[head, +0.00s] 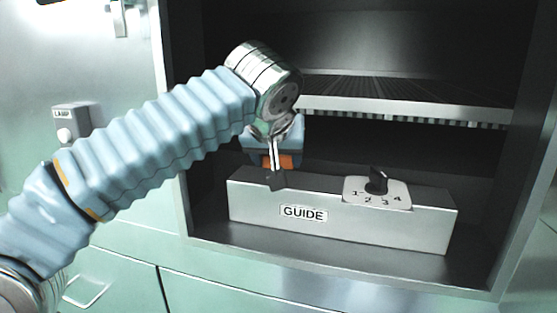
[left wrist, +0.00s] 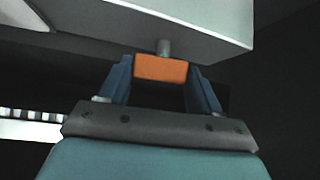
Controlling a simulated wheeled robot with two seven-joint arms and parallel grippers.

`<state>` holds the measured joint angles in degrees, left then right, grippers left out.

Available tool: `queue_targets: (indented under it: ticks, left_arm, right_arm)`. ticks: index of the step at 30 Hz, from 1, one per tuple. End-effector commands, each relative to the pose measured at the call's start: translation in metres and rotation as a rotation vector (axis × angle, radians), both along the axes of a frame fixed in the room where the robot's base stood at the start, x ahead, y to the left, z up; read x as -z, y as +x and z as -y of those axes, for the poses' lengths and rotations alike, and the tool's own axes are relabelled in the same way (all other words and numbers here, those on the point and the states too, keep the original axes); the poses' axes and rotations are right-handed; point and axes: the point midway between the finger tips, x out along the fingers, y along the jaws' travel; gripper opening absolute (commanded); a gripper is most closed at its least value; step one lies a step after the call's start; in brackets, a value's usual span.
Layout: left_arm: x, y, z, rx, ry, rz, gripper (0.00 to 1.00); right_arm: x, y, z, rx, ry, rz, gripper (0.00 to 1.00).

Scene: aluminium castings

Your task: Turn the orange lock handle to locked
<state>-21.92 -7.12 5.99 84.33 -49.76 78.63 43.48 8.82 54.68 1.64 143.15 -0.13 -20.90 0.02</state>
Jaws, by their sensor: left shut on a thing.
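The orange lock handle (head: 284,161) sits above the left part of a grey box labelled GUIDE (head: 345,223). In the left wrist view the handle (left wrist: 161,68) is an orange block on a short grey stem joined to the box. My left gripper (head: 277,172) reaches in from the left and is at the handle. In the left wrist view its fingers (left wrist: 161,76) stand on both sides of the orange block, shut on it. The handle's lock markings are not visible. My right gripper is not in view.
A black knob (head: 376,180) on a white numbered plate stands on the box to the right. A metal shelf (head: 400,116) crosses the cabinet above. A LAMP switch (head: 70,128) is on the left panel. The cabinet's side wall (head: 176,120) stands close to my arm.

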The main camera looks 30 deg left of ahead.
Motion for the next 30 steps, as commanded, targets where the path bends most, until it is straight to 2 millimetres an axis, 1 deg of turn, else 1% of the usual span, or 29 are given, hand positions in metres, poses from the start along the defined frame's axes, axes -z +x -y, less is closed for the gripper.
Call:
queue_targets:
  ticks: [6,12,28,29,30]
  left_arm:
    - [-0.0005,-0.0006,-0.0018,0.116,-0.001,0.001,0.33]
    - [-0.0006,-0.0008,-0.0024,0.176,-0.001,0.002,0.33]
    - [-0.0004,-0.0007,-0.0023,0.199,0.000,0.000,0.33]
    - [-0.0004,-0.0007,-0.0023,0.199,0.000,0.000,0.67]
    - [-0.0004,-0.0007,-0.0022,0.199,0.000,0.000,0.73]
  right_arm:
    - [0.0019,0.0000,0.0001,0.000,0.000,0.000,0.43]
    - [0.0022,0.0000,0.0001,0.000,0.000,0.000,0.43]
    - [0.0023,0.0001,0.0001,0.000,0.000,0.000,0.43]
    - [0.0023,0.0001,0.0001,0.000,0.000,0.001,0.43]
    - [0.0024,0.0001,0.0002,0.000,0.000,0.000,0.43]
